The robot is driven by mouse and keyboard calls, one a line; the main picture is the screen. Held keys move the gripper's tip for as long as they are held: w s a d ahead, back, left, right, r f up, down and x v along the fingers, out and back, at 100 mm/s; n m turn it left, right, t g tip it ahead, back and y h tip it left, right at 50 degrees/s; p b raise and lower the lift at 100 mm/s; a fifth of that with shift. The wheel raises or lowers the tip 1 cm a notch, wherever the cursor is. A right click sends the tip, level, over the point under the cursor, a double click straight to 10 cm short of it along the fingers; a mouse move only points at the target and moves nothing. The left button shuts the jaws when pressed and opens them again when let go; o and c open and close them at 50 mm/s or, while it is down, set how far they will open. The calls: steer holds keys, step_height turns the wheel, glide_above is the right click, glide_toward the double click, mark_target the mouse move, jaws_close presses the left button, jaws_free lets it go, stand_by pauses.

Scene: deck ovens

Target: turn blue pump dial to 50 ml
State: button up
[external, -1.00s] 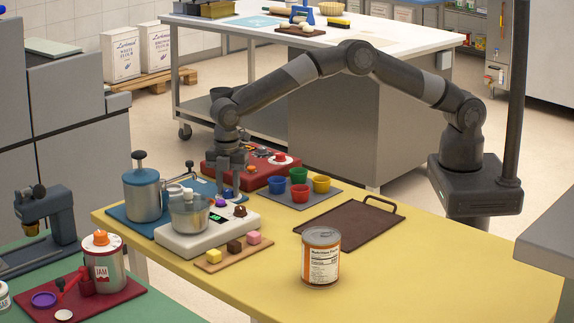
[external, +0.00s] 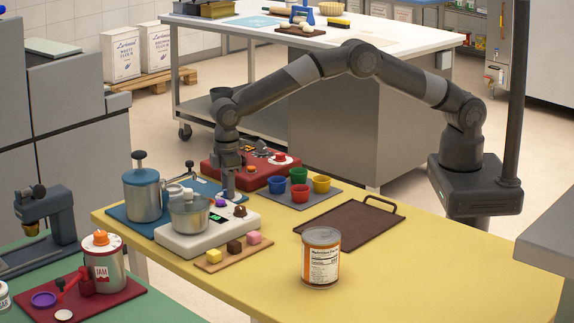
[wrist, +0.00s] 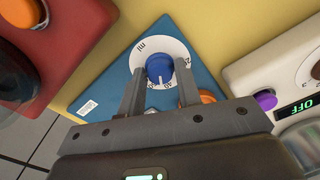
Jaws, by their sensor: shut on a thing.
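The blue pump (external: 143,200) is a steel pot with a blue lid and black knob, standing on a blue base. In the wrist view the blue base (wrist: 112,88) carries a round blue dial (wrist: 161,66) on a white disc (wrist: 142,48) with "ml" and numbers; the exact setting is too small to read. My gripper (wrist: 160,76) has its two fingers on either side of the dial and is shut on it.
A white scale (external: 180,243) with a steel pot stands in front of my gripper. A red machine (external: 260,178) is behind it, with small coloured cups (external: 299,192) to the right. A brown tray (external: 345,228) and a can (external: 321,258) stand further right on the yellow table.

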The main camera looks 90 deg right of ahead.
steer(key=m, duration=0.4)
steer(key=shift+m, duration=0.4)
stand_by(0.4)
steer(key=o, duration=1)
steer(key=shift+c, duration=0.2)
steer(key=shift+r, duration=0.1)
step_height(320, 180, up, 11)
